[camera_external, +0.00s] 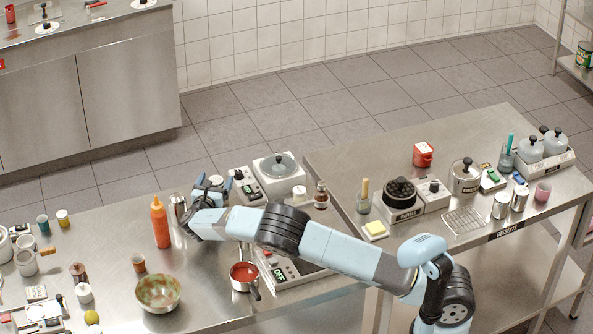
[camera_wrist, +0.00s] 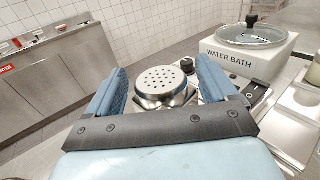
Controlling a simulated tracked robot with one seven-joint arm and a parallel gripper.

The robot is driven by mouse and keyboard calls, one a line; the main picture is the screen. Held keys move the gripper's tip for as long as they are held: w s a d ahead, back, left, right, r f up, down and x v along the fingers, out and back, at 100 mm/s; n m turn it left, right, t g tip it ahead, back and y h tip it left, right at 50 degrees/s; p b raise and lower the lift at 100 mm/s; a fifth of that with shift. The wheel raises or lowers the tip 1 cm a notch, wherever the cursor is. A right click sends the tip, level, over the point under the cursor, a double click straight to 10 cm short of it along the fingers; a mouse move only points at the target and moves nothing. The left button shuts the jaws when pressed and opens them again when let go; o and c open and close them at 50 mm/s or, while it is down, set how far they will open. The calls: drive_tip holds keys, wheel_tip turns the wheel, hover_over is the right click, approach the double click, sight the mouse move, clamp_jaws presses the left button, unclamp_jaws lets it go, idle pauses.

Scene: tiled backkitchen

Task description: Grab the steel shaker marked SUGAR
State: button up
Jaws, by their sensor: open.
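A steel shaker with a round perforated top (camera_wrist: 161,82) shows in the wrist view, between and just beyond my two blue fingers. Its side is mostly hidden, and no SUGAR marking is readable. In the external view, what looks like its top (camera_external: 215,179) shows just past my gripper (camera_external: 209,184), on the left steel table (camera_external: 210,290). My gripper is open, with a finger on either side of the shaker in the wrist view. I cannot tell whether either finger touches it.
A steel container (camera_external: 178,206) and an orange squeeze bottle (camera_external: 160,223) stand left of my gripper. The water bath (camera_wrist: 250,52) (camera_external: 279,176) is to the right. Two steel shakers (camera_external: 500,206) stand on the right table.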

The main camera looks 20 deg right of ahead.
drive_tip(key=shift+w+d, duration=0.15)
drive_tip(key=shift+w, duration=0.05)
drive_tip(key=c, duration=1.1)
drive_tip(key=shift+r, duration=0.1)
drive_tip(key=shift+c, duration=0.2)
